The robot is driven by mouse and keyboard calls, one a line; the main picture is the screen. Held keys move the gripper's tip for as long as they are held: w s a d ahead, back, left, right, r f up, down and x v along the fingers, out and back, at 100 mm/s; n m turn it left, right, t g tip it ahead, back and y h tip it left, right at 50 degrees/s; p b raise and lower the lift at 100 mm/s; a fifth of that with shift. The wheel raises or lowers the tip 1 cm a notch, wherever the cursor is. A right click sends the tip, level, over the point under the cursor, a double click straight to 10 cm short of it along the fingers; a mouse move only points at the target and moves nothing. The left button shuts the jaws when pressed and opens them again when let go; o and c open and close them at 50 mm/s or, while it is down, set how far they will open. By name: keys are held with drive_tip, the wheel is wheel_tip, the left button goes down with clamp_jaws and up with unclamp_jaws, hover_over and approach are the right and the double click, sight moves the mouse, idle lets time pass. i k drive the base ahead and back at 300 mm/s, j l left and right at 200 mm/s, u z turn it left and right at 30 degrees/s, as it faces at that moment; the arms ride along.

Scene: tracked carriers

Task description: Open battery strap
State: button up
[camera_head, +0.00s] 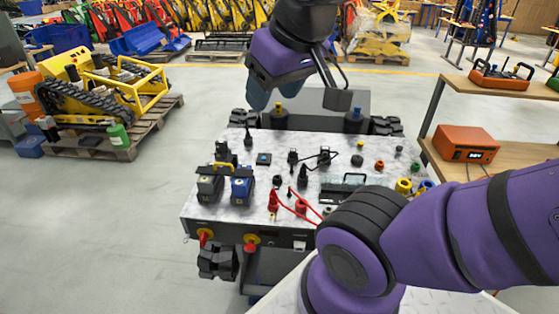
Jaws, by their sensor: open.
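Two battery packs stand at the left of the marble-patterned carrier top, a grey-black one (210,188) and a blue one (242,187). My gripper (300,95) hangs high above the far side of the carrier, behind and to the right of the batteries. It is open and well apart from them. Part of it is hidden by its own purple wrist.
The carrier top (225,215) holds several black fittings, red cables (293,207) and a black-handled unit (343,190). An orange box (466,144) stands on a wooden shelf at right. A yellow tracked machine (95,90) sits on a pallet at left. Floor is clear front left.

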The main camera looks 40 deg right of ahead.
sight(225, 171)
drive_tip(key=i+j+z, duration=0.35)
drive_tip(key=j, duration=0.35)
drive_tip(key=i+j+z, duration=0.15)
drive_tip(key=j, duration=0.25)
drive_tip(key=i, duration=0.1)
